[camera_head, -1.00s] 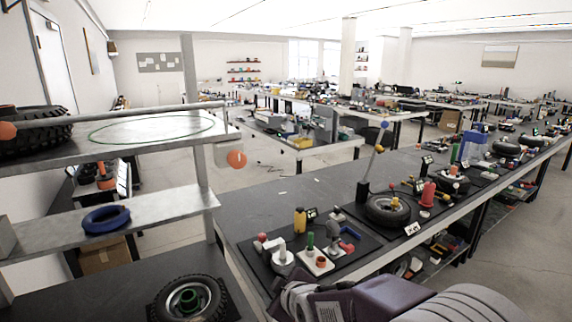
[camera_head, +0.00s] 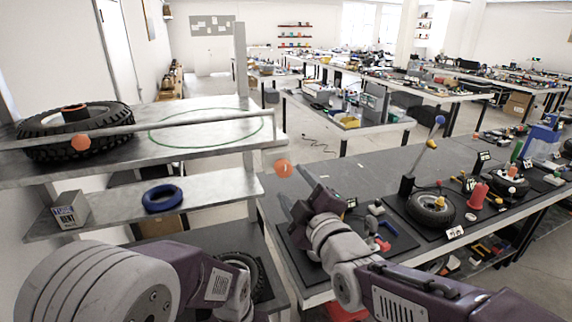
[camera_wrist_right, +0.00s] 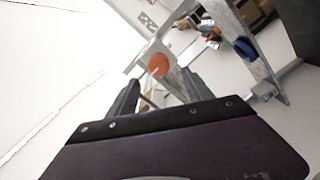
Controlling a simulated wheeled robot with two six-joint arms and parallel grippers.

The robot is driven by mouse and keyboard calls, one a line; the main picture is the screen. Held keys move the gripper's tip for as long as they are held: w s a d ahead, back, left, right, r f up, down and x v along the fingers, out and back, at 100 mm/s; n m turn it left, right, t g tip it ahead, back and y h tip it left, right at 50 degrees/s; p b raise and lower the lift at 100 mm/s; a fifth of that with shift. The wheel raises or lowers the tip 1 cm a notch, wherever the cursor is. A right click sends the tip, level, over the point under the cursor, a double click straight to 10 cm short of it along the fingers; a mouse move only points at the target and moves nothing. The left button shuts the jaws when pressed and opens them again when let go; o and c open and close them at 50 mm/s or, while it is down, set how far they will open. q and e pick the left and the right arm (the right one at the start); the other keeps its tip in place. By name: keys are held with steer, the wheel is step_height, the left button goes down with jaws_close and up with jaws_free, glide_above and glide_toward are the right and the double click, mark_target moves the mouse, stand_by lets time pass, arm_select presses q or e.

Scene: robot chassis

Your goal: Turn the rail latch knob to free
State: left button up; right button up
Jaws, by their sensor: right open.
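A round orange knob (camera_head: 283,168) with a pale line on its face sits at the right end of the shelf's metal rail. It also shows in the right wrist view (camera_wrist_right: 158,65), on a light plate, beyond my fingers. A second orange knob (camera_head: 81,142) sits toward the rail's left end. My right gripper (camera_head: 292,186) is raised just below and right of the right-hand knob in the head view. In the wrist view its fingers (camera_wrist_right: 163,92) are apart and empty, with the knob ahead and no visible contact. My left arm shows at the lower left, but its fingers do not show.
The shelf (camera_head: 215,190) holds a blue ring (camera_head: 162,198) and a grey box (camera_head: 70,210). A large tyre (camera_head: 45,135) and a green ring (camera_head: 160,142) are on its top. A dark workbench (camera_head: 350,180) with wheels and tools stands right, near my right arm.

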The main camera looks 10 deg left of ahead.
mark_target(285, 171)
steer(key=p+x, duration=0.3)
steer(key=x, duration=0.5)
steer(key=shift+d, duration=0.15)
steer(key=shift+w+p, duration=0.2)
steer(key=shift+p, duration=0.1)
steer(key=shift+f, duration=0.1)
